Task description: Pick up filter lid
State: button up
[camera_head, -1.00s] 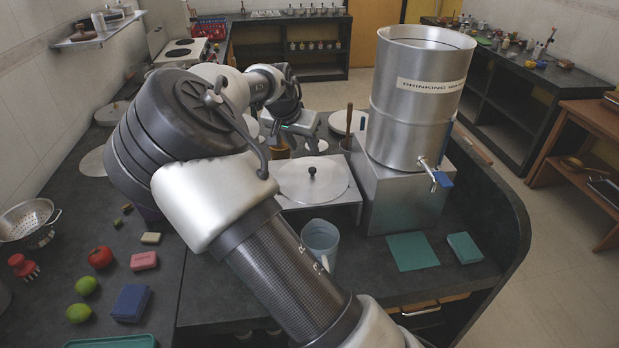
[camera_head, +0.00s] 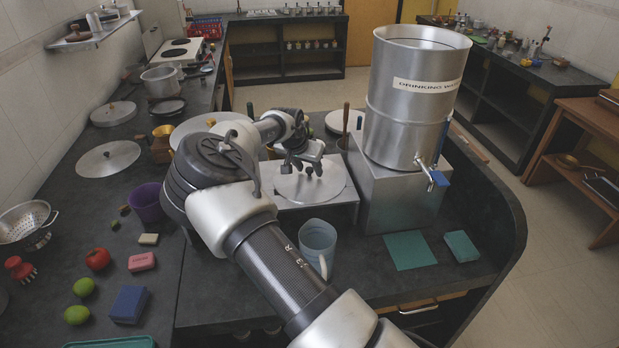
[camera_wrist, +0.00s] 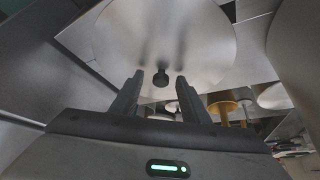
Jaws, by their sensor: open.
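The filter lid (camera_head: 322,185) is a round, flat steel disc with a small dark knob (camera_head: 309,169) at its centre. It lies on a steel stand (camera_head: 346,201) left of the large drinking water canister (camera_head: 410,105). My gripper (camera_head: 303,168) is over the lid, pointing down beside the knob, and hides part of the disc. In the wrist view the two dark fingers (camera_wrist: 156,98) are apart, with the knob (camera_wrist: 161,78) between and just beyond their tips. The lid (camera_wrist: 185,35) fills the upper middle there. The fingers appear empty.
The canister stands on a steel block (camera_head: 400,200) close at the right, its blue-handled tap (camera_head: 438,178) facing front. A translucent jug (camera_head: 318,247) stands in front of the stand. Other lids (camera_head: 108,159) and a purple cup (camera_head: 147,203) lie left of my arm.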

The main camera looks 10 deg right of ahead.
grip_shut()
